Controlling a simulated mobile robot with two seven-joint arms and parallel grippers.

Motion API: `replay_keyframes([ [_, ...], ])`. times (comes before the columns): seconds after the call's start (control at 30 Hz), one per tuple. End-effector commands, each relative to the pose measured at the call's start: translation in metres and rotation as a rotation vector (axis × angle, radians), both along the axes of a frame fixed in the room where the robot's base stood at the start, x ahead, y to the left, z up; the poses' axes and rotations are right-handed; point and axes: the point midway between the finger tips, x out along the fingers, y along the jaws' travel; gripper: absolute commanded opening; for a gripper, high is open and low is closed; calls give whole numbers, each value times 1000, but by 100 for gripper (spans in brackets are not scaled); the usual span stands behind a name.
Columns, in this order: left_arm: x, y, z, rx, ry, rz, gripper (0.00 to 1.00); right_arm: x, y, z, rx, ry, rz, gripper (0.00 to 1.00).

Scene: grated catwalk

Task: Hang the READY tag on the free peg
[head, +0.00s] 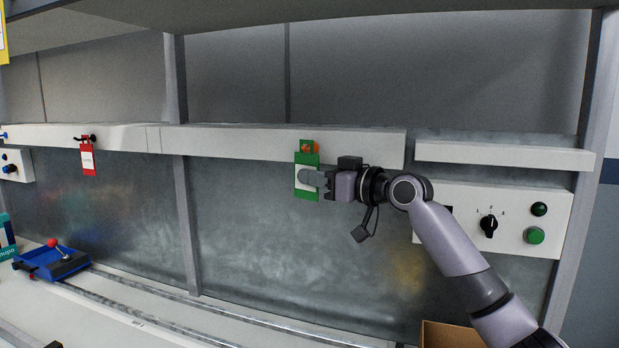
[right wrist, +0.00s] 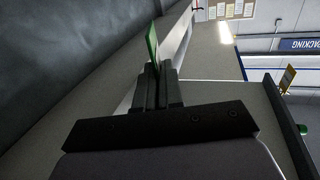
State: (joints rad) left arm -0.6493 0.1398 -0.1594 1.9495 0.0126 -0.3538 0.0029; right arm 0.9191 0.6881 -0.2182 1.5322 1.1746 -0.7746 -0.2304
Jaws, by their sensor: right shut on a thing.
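The green-edged tag (head: 307,160) with a white face is in front of the long white rail in the head view. In the right wrist view the tag (right wrist: 152,43) is edge-on between the fingertips (right wrist: 156,78). A red tag (head: 88,160) hangs from a dark peg (head: 86,138) further left. My left gripper is not in view.
The white rail (head: 230,141) runs along the grey back panel. A control box (head: 510,225) with a dial and green buttons is at the right. A blue device with a red-knobbed lever (head: 55,262) stands at lower left. A cardboard box (head: 450,335) is at the bottom.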

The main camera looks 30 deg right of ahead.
Motion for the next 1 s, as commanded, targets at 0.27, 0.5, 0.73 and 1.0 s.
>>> replay_keyframes([
  [0.27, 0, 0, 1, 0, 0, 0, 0, -3, 3, 0, 0, 0, -1, 0],
  [0.5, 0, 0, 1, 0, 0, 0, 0, -4, 4, 0, 0, 0, -1, 0],
  [0.73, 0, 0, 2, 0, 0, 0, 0, -7, 8, 3, 0, 1, 0, 0],
  [1.0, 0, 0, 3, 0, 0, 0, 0, -12, 14, 6, 0, 1, 0, 0],
])
